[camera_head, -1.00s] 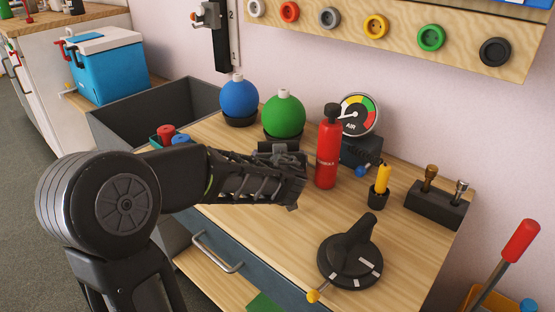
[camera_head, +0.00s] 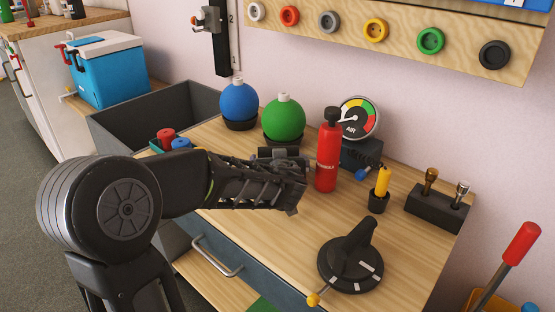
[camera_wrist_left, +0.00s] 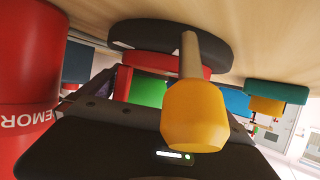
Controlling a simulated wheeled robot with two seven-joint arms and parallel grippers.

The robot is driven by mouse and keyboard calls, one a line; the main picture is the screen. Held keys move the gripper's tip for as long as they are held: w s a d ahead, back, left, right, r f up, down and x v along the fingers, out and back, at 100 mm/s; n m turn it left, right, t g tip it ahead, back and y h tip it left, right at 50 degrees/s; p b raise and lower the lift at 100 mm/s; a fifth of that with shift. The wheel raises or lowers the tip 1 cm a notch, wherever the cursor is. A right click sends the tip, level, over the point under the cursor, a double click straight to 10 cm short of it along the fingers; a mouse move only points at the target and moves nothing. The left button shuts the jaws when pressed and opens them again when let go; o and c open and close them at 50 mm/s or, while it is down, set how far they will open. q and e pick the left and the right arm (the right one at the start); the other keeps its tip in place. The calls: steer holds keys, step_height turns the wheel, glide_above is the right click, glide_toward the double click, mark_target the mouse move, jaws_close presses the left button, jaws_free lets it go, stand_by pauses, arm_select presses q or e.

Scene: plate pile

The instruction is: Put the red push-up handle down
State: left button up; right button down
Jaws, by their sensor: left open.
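No red push-up handle can be made out for certain. My left gripper (camera_head: 290,186) is low over the wooden worktop, left of the red bottle (camera_head: 327,155). Its fingertips are hidden behind the wrist in the head view. In the left wrist view, the red bottle (camera_wrist_left: 28,90) is close at the left. A red piece (camera_wrist_left: 150,62) shows there under a black disc, partly covered by a yellow-tipped lever (camera_wrist_left: 193,115); I cannot tell whether it is the handle. The left gripper is open. My right gripper is out of view.
Blue (camera_head: 239,99) and green (camera_head: 284,118) round flasks stand behind the gripper. A black dial (camera_head: 350,268), a yellow-handled tool (camera_head: 383,181) and a gauge (camera_head: 358,118) are to the right. Bare worktop (camera_head: 285,240) lies in front. A grey bin (camera_head: 125,125) is at the left.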

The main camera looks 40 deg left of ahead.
arm_select(q)
steer(key=p+v, duration=0.1)
steer(key=v, duration=1)
steer(key=shift+r+p, duration=0.25)
steer(key=shift+p, duration=0.1)
steer(key=shift+s+d+r, duration=0.1)
steer(key=shift+s+d, duration=0.2)
steer(key=shift+s, duration=0.1)
